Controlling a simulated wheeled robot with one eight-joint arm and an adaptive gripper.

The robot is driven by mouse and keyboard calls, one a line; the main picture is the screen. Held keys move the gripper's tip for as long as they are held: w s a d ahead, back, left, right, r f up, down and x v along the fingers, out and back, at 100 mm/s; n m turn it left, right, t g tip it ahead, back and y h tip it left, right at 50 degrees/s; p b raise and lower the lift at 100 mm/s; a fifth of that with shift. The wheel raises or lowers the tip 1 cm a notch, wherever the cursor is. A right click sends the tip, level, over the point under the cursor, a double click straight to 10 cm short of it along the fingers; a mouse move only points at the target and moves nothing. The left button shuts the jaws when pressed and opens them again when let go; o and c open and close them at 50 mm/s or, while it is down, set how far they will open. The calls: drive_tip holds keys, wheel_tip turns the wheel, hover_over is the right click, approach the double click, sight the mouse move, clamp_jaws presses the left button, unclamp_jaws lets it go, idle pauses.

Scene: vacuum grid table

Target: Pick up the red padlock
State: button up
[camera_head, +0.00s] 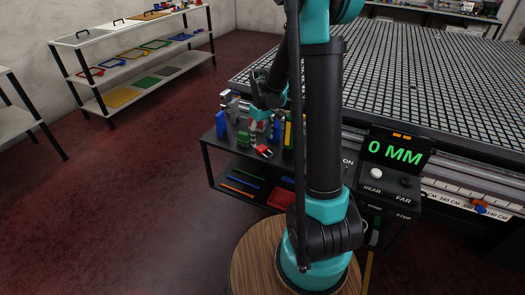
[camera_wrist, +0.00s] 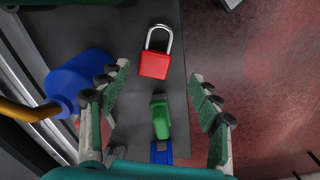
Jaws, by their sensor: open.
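The red padlock (camera_head: 263,151) lies on the dark top of a small side table (camera_head: 228,150) beside the grid table. In the wrist view the padlock (camera_wrist: 154,65) lies flat, its silver shackle pointing up the picture. My gripper (camera_wrist: 160,78) is open, with one finger to the left and one to the right. The padlock shows between and slightly beyond the fingertips, with clear gaps on both sides. In the head view my gripper (camera_head: 261,116) is above the small table, partly hidden among the items and by my arm.
A green block (camera_wrist: 160,118) and a blue item (camera_wrist: 161,151) lie below the padlock in the wrist view. A blue container (camera_wrist: 75,84) with a yellow part stands close by the left finger. The table's edge runs just right of the padlock, with red floor beyond.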

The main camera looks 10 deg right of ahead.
sight(262, 148)
drive_tip(key=shift+w+d+f, duration=0.1)
drive_tip(key=shift+w+f, duration=0.1)
drive_tip(key=shift+f, duration=1.15)
drive_tip(key=shift+w+d+f, duration=0.1)
drive_tip(key=shift+w+f, duration=0.05)
drive_tip(key=shift+f, duration=1.15)
drive_tip(key=shift+c, duration=0.6)
clamp_jaws()
drive_tip(key=shift+r, duration=0.1)
